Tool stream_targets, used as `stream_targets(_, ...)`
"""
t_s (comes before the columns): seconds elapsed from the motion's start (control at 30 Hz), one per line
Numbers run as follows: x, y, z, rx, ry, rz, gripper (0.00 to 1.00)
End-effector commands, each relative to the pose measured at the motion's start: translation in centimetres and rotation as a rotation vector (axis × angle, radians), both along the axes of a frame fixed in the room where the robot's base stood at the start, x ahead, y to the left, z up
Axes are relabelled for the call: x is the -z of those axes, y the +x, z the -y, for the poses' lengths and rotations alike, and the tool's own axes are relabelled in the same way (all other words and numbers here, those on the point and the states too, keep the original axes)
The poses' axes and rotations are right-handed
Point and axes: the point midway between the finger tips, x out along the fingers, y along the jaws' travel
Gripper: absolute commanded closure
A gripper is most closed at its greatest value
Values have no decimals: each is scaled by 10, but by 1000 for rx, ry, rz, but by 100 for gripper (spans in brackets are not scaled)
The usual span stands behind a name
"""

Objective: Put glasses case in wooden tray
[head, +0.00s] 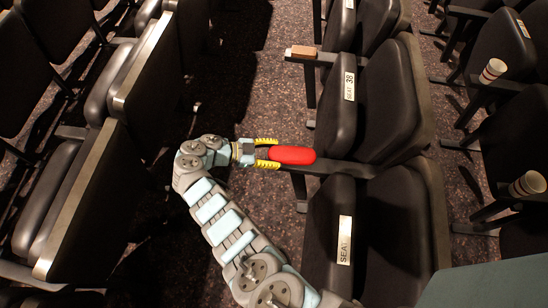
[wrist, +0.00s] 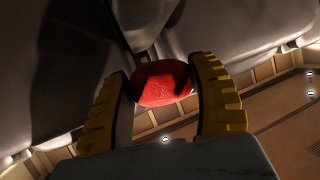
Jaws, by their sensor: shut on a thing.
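The glasses case is a rounded red object (head: 293,155) over the armrest between two seats in the head view. My gripper (head: 277,153) has its yellow fingers on either side of the case's left end and is shut on it. In the wrist view the red case (wrist: 163,83) sits between the two yellow fingers. I cannot tell whether the case touches the armrest. No wooden tray can be made out for sure.
Rows of dark folding seats stand on both sides of a speckled carpet aisle (head: 230,75). A small brown block (head: 304,51) lies on an armrest further back. Striped cups (head: 493,71) and (head: 528,184) stand on armrests at right. A teal surface (head: 490,285) fills the lower right corner.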

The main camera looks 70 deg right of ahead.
Motion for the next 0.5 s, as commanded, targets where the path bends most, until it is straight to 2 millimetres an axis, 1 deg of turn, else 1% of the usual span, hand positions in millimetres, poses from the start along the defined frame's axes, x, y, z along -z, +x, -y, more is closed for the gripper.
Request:
stream_targets(0.27,5,2,4,-1,-1,1,76)
stream_targets(0.5,13,5,10,-2,-1,2,76)
